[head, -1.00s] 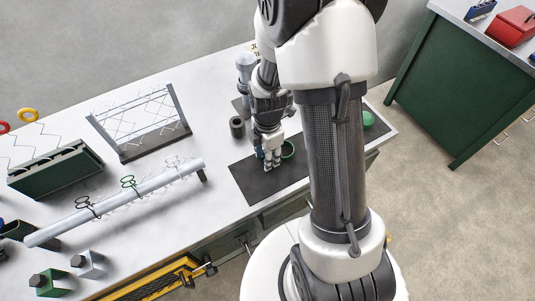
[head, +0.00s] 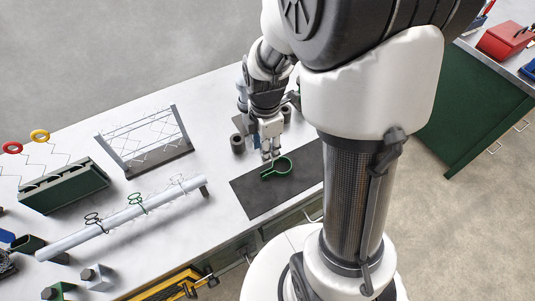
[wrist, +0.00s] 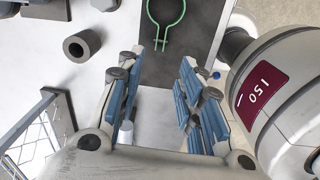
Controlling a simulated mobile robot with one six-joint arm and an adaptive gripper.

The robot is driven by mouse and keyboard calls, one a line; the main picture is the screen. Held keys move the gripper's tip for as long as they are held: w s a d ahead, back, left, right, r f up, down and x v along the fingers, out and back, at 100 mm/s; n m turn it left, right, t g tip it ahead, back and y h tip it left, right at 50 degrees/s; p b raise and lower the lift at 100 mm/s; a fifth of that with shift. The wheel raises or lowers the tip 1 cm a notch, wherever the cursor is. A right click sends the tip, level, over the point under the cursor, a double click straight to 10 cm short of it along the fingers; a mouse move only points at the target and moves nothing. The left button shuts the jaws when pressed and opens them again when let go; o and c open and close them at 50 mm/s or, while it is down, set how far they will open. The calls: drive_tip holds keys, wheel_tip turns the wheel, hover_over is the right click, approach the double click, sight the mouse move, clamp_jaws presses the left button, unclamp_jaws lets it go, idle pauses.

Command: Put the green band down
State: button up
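The green band (head: 268,175) is an open ring with two short prongs. It lies flat on the dark mat (head: 262,202) on the bench. In the wrist view the green band (wrist: 165,39) lies beyond my fingertips, its prongs pointing toward me and its far edge cut off by the frame. My gripper (head: 270,154) is just above and behind the band in the head view. In the wrist view my gripper (wrist: 165,62) has its blue-padded fingers apart, with nothing between them; it is clear of the band.
A dark hollow cylinder (head: 237,145) stands left of my gripper. A wire rack (head: 148,140) and a long pale rail (head: 120,217) with several clips are to the left. A green slotted box (head: 64,187) stands farther left. The mat's front part is bare.

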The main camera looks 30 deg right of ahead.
drive_tip(key=s+a+r+m+t, duration=0.2)
drive_tip(key=s+a+r+m, duration=0.1)
drive_tip(key=s+r+m, duration=0.4)
drive_tip(key=s+a+r+m+t, duration=0.2)
drive_tip(key=s+a+r+m, duration=0.1)
drive_tip(key=s+r+m, duration=0.4)
wheel_tip(320, 180, up, 4)
drive_tip(key=m, duration=0.3)
drive_tip(key=shift+s+a+m, duration=0.3)
drive_tip(key=shift+s+a, duration=0.05)
drive_tip(key=shift+f, duration=0.1)
